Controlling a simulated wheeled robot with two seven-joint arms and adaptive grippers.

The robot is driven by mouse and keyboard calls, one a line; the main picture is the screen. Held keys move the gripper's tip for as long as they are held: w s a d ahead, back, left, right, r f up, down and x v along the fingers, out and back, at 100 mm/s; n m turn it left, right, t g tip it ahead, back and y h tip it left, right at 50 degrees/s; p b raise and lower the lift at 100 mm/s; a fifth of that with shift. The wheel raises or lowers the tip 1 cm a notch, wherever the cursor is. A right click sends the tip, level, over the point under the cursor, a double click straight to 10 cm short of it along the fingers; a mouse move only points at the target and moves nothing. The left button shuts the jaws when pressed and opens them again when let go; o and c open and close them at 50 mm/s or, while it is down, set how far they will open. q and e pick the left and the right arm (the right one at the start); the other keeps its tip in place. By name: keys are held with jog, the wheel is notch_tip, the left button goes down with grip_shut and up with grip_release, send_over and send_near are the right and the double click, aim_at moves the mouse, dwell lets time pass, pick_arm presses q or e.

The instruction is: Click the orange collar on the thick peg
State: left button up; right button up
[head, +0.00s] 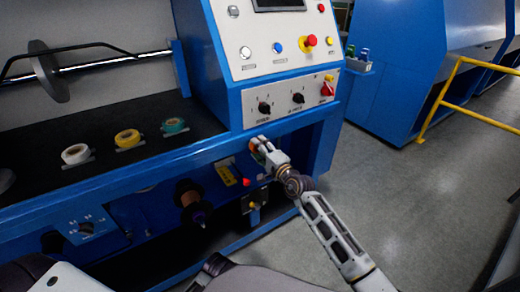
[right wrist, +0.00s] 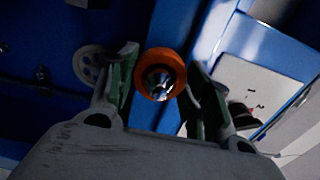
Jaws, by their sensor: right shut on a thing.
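My right gripper (head: 264,151) reaches the blue machine front below the control panel, and its jaws are shut on the orange collar (head: 254,144). In the right wrist view the orange collar (right wrist: 160,54) sits between the two fingers, around the shiny metal end of the peg (right wrist: 159,80). The collar faces the camera nearly end-on. How far along the peg it sits cannot be told. In the head view the gripper hides most of the collar and the peg. My left gripper is not in view.
White, yellow and teal rolls (head: 127,138) lie on the black shelf at left. A control panel (head: 270,40) with knobs and buttons stands above the gripper. A dark spool (head: 188,195) and a yellow label (head: 225,175) are left of it. Open floor (head: 400,190) lies at right.

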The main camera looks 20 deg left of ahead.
jog(key=o, duration=1.1)
jog(key=v, duration=1.2)
jog(key=shift+m, duration=0.3)
dwell(0.8)
